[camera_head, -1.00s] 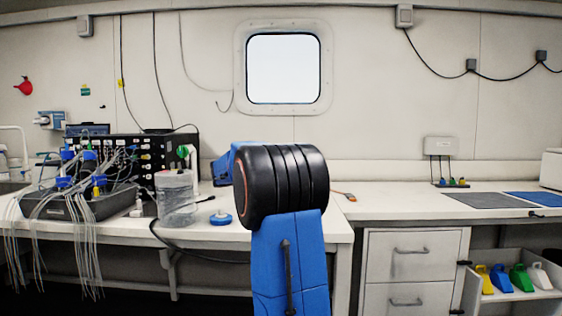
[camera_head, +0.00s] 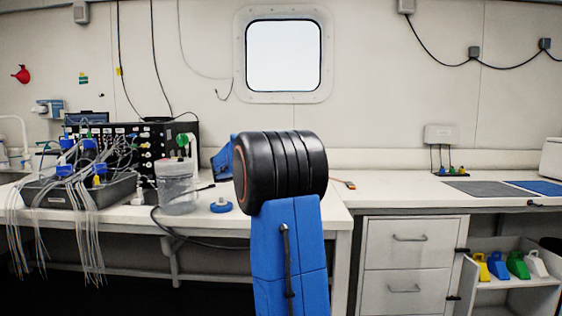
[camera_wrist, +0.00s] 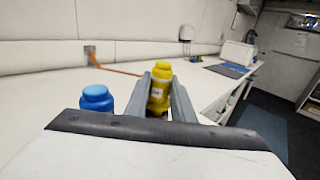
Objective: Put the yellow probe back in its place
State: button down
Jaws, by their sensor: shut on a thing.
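In the wrist view the yellow probe (camera_wrist: 158,95), a bottle-like yellow body with a narrower cap, stands between the two grey fingers of my gripper (camera_wrist: 161,72). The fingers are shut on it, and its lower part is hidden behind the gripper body. In the head view my black and blue arm hides the gripper and the probe. A white wall box (camera_head: 438,134) with cables hangs above the right bench, and small coloured pieces (camera_head: 452,170) sit below it. I cannot tell which place belongs to the yellow probe.
A blue capped object (camera_wrist: 97,98) stands left of my gripper. The right bench (camera_head: 400,190) is largely clear.

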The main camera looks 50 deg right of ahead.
jog(key=shift+f, duration=0.7)
jog(key=c, duration=1.4)
grip_release()
jog(key=shift+c, duration=0.2)
jog(key=w+a, duration=0.2)
jog(key=a, duration=1.5)
jog(key=shift+a, duration=0.15)
